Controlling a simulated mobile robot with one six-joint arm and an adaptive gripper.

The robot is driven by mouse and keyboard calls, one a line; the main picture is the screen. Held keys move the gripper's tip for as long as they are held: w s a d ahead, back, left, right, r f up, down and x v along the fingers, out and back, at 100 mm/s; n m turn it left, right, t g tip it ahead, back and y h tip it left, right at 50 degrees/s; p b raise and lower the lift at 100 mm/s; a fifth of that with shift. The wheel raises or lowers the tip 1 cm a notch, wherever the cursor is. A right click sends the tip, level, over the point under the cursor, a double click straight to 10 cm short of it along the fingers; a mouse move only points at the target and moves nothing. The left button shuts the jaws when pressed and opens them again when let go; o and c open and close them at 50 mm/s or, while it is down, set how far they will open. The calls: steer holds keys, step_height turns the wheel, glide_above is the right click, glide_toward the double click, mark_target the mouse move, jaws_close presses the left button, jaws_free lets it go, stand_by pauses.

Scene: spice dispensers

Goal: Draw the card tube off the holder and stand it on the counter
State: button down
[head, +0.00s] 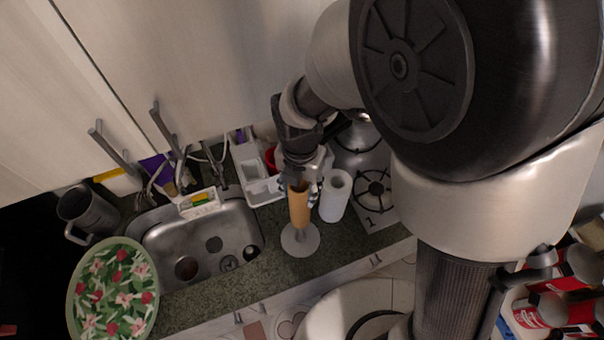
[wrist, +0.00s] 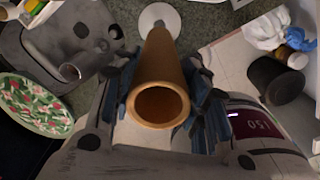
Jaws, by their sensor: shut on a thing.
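The card tube (head: 299,208) is a plain orange-brown cylinder, upright above the holder (head: 312,240), a pale round base with a thin stem. The tube's lower end appears to be above the base, with a short piece of stem showing. I cannot tell how much stem is inside the tube. My gripper (head: 300,187) is shut on the upper part of the tube. In the wrist view the fingers (wrist: 163,100) lie on both sides of the tube (wrist: 160,65), its open end faces the camera, and the holder's base (wrist: 150,14) shows beyond.
A white roll (head: 335,196) stands close to the right of the tube. A stove (head: 374,190) is farther right. The sink (head: 205,240) is to the left, with a floral plate (head: 112,290) beyond it. A white rack (head: 252,170) is behind. Some bare counter (head: 262,268) lies left of the base.

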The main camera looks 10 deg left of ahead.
step_height(320, 180, up, 11)
steer(key=p, duration=0.7)
steer(key=shift+f+p, duration=0.15)
steer(key=shift+p, duration=0.2)
stand_by(2.7)
stand_by(0.4)
steer(key=shift+r+p, duration=0.5)
steer(key=shift+r, duration=1.5)
